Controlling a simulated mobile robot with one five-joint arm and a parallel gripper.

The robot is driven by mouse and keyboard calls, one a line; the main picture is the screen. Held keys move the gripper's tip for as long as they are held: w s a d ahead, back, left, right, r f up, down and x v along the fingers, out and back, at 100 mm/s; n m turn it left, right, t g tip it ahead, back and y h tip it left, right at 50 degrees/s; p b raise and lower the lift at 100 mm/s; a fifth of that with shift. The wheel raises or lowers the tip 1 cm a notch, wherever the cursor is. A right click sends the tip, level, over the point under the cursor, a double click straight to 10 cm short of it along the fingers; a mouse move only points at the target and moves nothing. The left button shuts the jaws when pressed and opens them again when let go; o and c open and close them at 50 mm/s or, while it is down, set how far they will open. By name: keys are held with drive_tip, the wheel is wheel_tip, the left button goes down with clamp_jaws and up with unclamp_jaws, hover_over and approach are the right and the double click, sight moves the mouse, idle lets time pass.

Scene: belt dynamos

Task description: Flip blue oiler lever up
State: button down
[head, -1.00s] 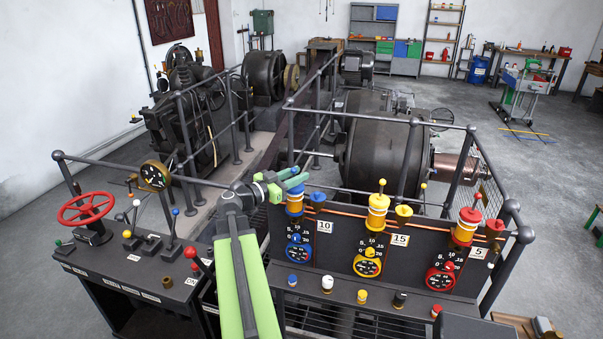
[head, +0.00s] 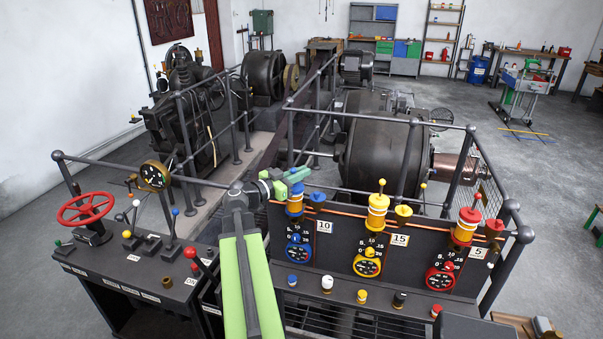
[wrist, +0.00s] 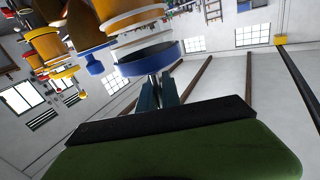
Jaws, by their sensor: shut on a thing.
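The blue oiler (head: 294,208) stands at the left end of the dark control panel, with an amber body and a blue cap. Its blue cap (wrist: 150,58) is large in the wrist view, just beyond my fingers. My gripper (head: 299,179) is at the top of this oiler in the head view. In the wrist view my gripper (wrist: 158,82) has its teal fingers close together, shut on the thin lever at the cap. The lever is mostly hidden by the fingers, so I cannot tell its exact tilt.
The yellow oiler (head: 377,212) and red oiler (head: 465,227) stand to the right on the same panel. Blue, yellow and red dials sit below them. Dark railings (head: 410,120) rise behind the panel. A red handwheel (head: 85,208) is at the left desk.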

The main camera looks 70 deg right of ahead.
drive_tip(key=shift+r+p, duration=0.25)
drive_tip(key=shift+p, duration=0.35)
drive_tip(key=shift+d+t+y+p, duration=0.15)
drive_tip(key=shift+t+y+p, duration=0.15)
drive_tip(key=shift+y+p, duration=0.15)
drive_tip(key=shift+f+n+y, duration=0.25)
drive_tip(key=shift+f+n, duration=0.15)
drive_tip(key=c, duration=1.5)
unclamp_jaws()
drive_tip(key=shift+c, duration=0.2)
drive_tip(key=p+v, duration=0.2)
drive_tip(key=v, duration=1.5)
